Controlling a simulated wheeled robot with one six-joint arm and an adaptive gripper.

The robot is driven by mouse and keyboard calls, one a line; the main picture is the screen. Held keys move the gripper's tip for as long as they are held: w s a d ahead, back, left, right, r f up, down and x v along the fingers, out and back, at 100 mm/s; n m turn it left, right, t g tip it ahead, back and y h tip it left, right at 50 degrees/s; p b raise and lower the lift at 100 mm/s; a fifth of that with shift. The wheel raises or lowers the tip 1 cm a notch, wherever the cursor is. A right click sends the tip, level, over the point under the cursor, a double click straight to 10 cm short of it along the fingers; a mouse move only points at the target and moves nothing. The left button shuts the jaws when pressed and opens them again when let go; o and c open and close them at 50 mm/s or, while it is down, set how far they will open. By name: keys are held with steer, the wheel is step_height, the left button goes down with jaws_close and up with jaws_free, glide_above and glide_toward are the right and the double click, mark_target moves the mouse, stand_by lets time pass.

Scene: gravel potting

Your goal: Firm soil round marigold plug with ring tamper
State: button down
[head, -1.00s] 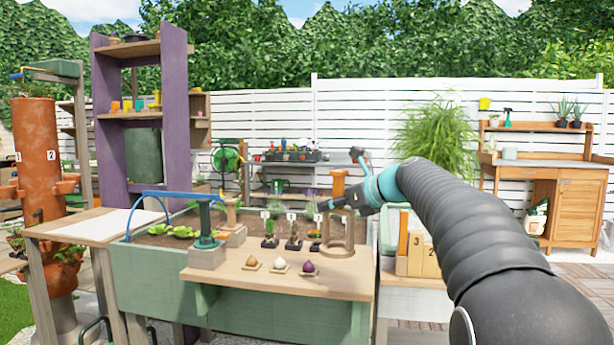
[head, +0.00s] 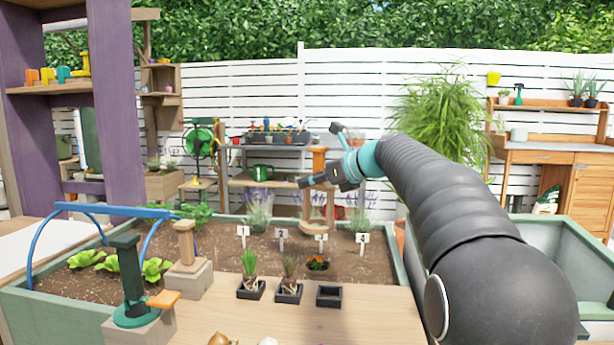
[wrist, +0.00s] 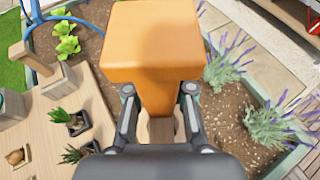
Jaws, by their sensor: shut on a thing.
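The ring tamper has a chunky orange grip (wrist: 155,40) and a wooden cage-like lower part ending in a ring. My gripper (wrist: 158,98) is shut on it, fingers on both sides of its stem. In the head view the tamper (head: 318,212) hangs upright in my gripper (head: 322,180) above the soil bed. The marigold plug (head: 318,263) is a small orange-flowered plant in a hollow in the soil (head: 215,250), in front of marker 3 (head: 321,239). In the wrist view the grip hides the ground directly below, and I cannot see the marigold there.
Lavender (head: 258,207) grows along the bed's back edge. Markers 1 (head: 243,232), 2 (head: 281,235) and 4 (head: 362,239) stand in the soil. Black pots (head: 289,293) sit on the front ledge (head: 330,322). A green tamper (head: 132,280) and blue hoops (head: 100,212) are at left.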

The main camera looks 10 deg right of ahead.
steer(key=shift+w, duration=0.1)
steer(key=b, duration=0.5)
glide_above(308, 220)
steer(key=f, duration=0.4)
steer(key=shift+s+d+f, duration=0.1)
steer(key=shift+s+d, duration=0.15)
steer(key=shift+d, duration=0.1)
steer(key=shift+f+b, duration=1.65)
steer(key=shift+f, duration=1.05)
steer(key=shift+s+d+p, duration=0.1)
steer(key=shift+p, duration=0.3)
steer(key=shift+f, duration=0.85)
steer(key=shift+r, duration=0.15)
step_height(308, 220, up, 10)
steer(key=p, duration=1)
steer(key=shift+r, duration=0.1)
